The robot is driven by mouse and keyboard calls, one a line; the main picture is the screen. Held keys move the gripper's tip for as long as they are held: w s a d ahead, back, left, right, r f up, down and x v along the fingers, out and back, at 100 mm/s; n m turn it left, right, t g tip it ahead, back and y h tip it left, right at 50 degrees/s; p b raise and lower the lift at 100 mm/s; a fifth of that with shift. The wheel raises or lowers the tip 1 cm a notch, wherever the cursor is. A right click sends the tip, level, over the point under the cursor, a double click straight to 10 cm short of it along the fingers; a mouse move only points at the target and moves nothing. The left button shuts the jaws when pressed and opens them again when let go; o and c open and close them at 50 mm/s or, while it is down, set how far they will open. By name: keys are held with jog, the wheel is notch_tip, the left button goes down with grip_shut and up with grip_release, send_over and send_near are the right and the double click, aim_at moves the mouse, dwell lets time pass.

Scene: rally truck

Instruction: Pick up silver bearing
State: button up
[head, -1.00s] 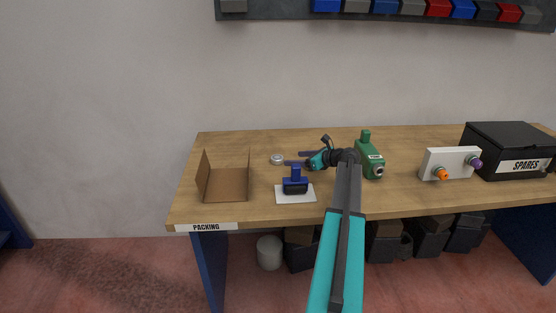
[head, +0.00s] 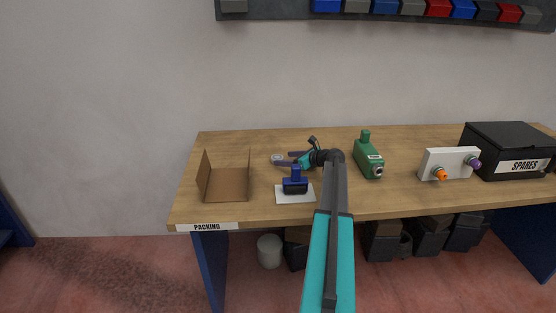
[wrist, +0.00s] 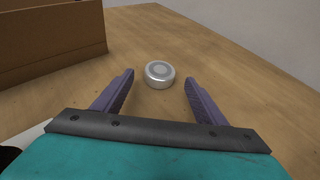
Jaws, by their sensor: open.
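The silver bearing (wrist: 160,74) is a small round ring lying flat on the wooden bench. In the wrist view it lies just past my fingertips, centred between them. In the head view the bearing (head: 277,158) is on the left half of the bench, right of the cardboard box. My gripper (wrist: 158,82) is open and empty, its two purple fingers spread on either side of the line to the bearing. In the head view my gripper (head: 284,158) is at the bearing, with its fingers reaching left towards it.
An open cardboard box (head: 227,184) stands on the left, also in the wrist view (wrist: 50,45). A blue stamp-like item (head: 295,186) sits on a white pad in front of my gripper. A green bottle (head: 368,160), white control box and black spares bin (head: 508,150) are to the right.

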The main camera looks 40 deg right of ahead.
aim_at(280, 158)
jog(key=shift+p+x, duration=0.5)
jog(key=shift+x, duration=1.55)
jog(key=shift+r, duration=0.1)
jog(key=c, duration=1.3)
jog(key=shift+r, duration=0.1)
notch_tip(280, 158, up, 10)
jog(key=b, duration=0.2)
